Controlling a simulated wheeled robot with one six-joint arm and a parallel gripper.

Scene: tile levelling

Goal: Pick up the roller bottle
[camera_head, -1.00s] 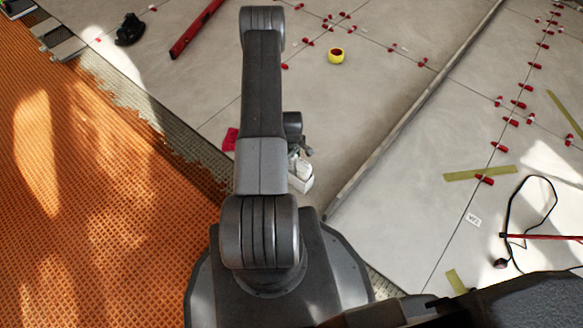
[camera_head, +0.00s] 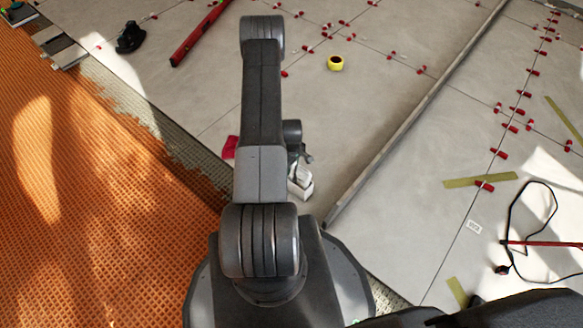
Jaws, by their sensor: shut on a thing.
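My arm rises through the middle of the view and hides most of its own end. A small part of my gripper (camera_head: 303,156) shows to the right of the arm, low by the tiled floor. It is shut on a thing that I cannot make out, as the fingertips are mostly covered. I cannot pick out the roller bottle for certain. A small white box-like thing (camera_head: 301,188) with pale contents shows just below the gripper, partly behind the arm. I cannot tell whether the gripper touches it.
A red item (camera_head: 230,147) lies left of the arm. Red levelling clips (camera_head: 501,154) line the joints. A black cable (camera_head: 510,220) lies right; orange matting (camera_head: 80,190) covers the left.

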